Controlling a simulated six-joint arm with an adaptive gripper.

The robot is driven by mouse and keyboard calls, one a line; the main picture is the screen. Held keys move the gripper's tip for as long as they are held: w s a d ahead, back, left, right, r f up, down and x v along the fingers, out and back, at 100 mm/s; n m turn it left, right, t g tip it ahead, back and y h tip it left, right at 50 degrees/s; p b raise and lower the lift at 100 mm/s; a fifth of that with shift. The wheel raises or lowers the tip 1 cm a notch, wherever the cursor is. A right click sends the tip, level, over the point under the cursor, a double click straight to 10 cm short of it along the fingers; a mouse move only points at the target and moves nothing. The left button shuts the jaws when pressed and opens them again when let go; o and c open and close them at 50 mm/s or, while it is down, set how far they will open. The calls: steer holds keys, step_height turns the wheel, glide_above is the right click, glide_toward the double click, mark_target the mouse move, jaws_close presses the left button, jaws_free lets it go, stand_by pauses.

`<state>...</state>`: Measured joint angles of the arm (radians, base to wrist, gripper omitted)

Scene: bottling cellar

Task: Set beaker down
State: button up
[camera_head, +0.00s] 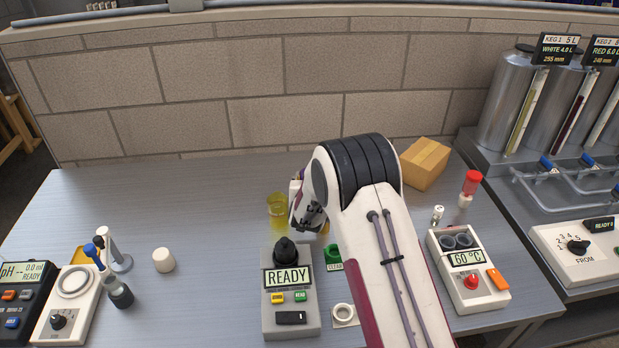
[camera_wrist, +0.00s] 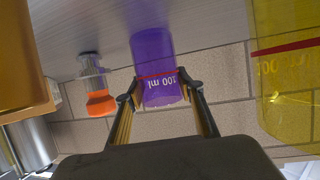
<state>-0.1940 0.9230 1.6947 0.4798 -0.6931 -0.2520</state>
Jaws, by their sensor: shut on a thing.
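A purple see-through beaker (camera_wrist: 152,52) with a red line and a 100 ml mark is between the fingers of my gripper (camera_wrist: 161,92). The gripper is shut on it near the line. The wrist view is upside down, so the beaker stands about upright, its base toward the grey bench. I cannot tell whether the base touches the bench. In the head view my gripper (camera_head: 309,216) is low over the bench, just right of a yellow beaker (camera_head: 277,205). My arm hides the purple beaker there. The yellow beaker also shows large at the right of the wrist view (camera_wrist: 285,85).
A cardboard box (camera_head: 425,163) and a 60 °C heater (camera_head: 467,268) are to the right. The bench (camera_head: 150,210) is clear at back left.

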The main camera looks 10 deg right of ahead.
steer(key=o, duration=1.1)
steer(key=shift+r, duration=0.15)
steer(key=shift+s+a+r, duration=0.1)
steer(key=shift+s+r, duration=0.1)
steer(key=shift+s, duration=0.3)
steer(key=v, duration=0.6)
steer(key=shift+s, duration=0.2)
steer(key=shift+r, duration=0.2)
